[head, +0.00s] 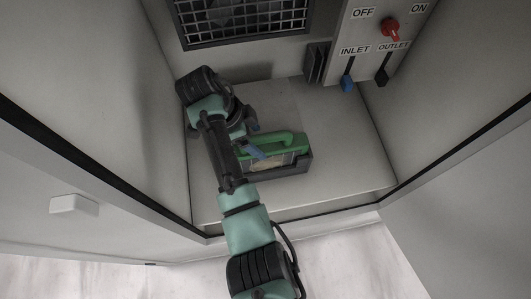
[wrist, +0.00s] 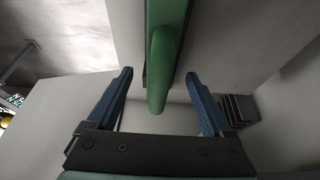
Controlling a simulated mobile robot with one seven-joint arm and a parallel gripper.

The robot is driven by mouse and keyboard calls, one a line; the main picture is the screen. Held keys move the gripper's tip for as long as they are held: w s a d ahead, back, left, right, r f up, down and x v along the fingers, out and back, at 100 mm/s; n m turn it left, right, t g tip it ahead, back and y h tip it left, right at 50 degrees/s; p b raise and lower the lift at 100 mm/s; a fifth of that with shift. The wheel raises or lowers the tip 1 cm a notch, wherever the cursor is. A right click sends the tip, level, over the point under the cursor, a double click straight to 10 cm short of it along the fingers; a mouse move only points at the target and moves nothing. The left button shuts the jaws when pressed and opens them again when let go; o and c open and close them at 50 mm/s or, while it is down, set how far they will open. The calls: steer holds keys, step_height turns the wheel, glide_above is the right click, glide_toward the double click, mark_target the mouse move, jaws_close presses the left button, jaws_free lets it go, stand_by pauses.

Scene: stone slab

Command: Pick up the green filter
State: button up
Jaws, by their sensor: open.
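The green filter (head: 293,142) sits in a dark holder (head: 296,165) on the light slab inside the cabinet, in the head view. Its green handle faces up, and my arm hides its left part. In the wrist view the green filter's handle (wrist: 160,75) runs down the middle of the picture, and its lower end reaches between my fingers. My gripper (wrist: 161,90) is open, with one blue finger on each side of the handle and a gap on both sides. In the head view a blue fingertip (head: 255,152) shows close to the handle.
A panel with a red knob (head: 391,28), a blue inlet lever (head: 347,84) and a black outlet lever (head: 382,76) is at the back right. A meshed vent (head: 243,22) is at the back. Cabinet walls close in on both sides. The slab's right part (head: 345,140) is clear.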

mark_target(261, 146)
steer(key=shift+a+p+x, duration=0.15)
steer(key=shift+p+x, duration=0.2)
steer(key=shift+x, duration=1.2)
steer(key=shift+a+p+x, duration=0.1)
steer(key=shift+p+x, duration=0.2)
steer(key=shift+x, duration=1.25)
steer(key=shift+f, duration=0.1)
jaws_close()
